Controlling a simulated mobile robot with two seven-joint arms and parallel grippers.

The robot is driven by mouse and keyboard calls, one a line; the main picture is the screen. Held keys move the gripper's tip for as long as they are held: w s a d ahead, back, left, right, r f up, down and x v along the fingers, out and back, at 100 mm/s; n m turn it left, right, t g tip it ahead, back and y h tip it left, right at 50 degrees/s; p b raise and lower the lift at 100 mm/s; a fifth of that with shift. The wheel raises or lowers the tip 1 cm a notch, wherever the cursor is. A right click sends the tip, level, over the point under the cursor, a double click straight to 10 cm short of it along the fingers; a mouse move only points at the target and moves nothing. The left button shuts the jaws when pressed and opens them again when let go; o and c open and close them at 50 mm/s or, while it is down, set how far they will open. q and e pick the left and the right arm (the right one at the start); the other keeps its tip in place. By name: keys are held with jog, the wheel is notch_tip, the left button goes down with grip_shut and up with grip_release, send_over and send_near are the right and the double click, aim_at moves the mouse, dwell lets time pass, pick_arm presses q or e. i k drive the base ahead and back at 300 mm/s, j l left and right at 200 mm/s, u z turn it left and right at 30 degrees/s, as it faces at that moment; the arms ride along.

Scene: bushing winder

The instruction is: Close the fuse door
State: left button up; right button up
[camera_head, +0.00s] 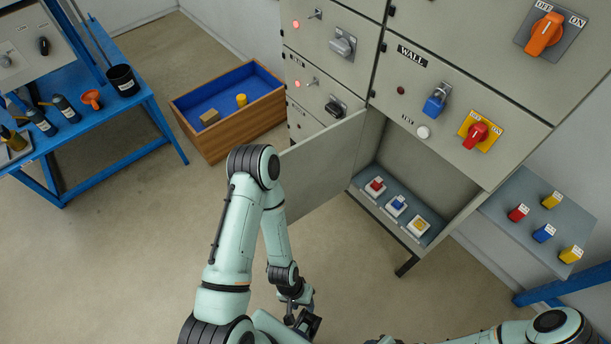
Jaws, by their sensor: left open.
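The fuse door (325,165) is a grey panel on the lower part of the cabinet. It stands wide open, swung out to the left of its compartment. Inside the compartment, a red, a blue and a yellow fuse sit in a row on a grey base (390,203). My left arm reaches up in front of the door's left part and hides some of it. My left gripper (303,314) is open, low in the picture, below the door and apart from it. My right arm lies along the bottom right edge; its gripper does not show.
A grey shelf (515,230) with several coloured fuses juts out right of the compartment. A wooden crate with blue lining (225,140) stands left of the cabinet. A blue workbench (75,140) with bottles is at the far left. The floor between is clear.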

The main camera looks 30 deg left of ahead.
aim_at(314, 171)
jog(key=j+z, duration=0.1)
jog(key=j, duration=0.25)
jog(key=k+j+z, duration=0.15)
jog(key=j, duration=0.2)
jog(key=k+j+z, duration=0.1)
jog(key=j, duration=0.2)
jog(key=j+z, duration=0.2)
jog(key=j, duration=0.15)
jog(key=k+j+z, duration=0.15)
jog(key=j, duration=0.2)
jog(key=k+j+z, duration=0.2)
jog(key=i+j+z, duration=0.1)
jog(key=j+z, duration=0.15)
jog(key=j, duration=0.35)
jog(key=i+j+z, duration=0.2)
jog(key=j, duration=0.35)
jog(key=j+z, duration=0.2)
jog(key=j, duration=0.4)
jog(key=k+j+z, duration=0.1)
jog(key=j, duration=0.3)
jog(key=k+j+z, duration=0.1)
jog(key=j, duration=0.25)
jog(key=k+j+z, duration=0.15)
jog(key=k+j, duration=0.1)
jog(key=j, duration=0.1)
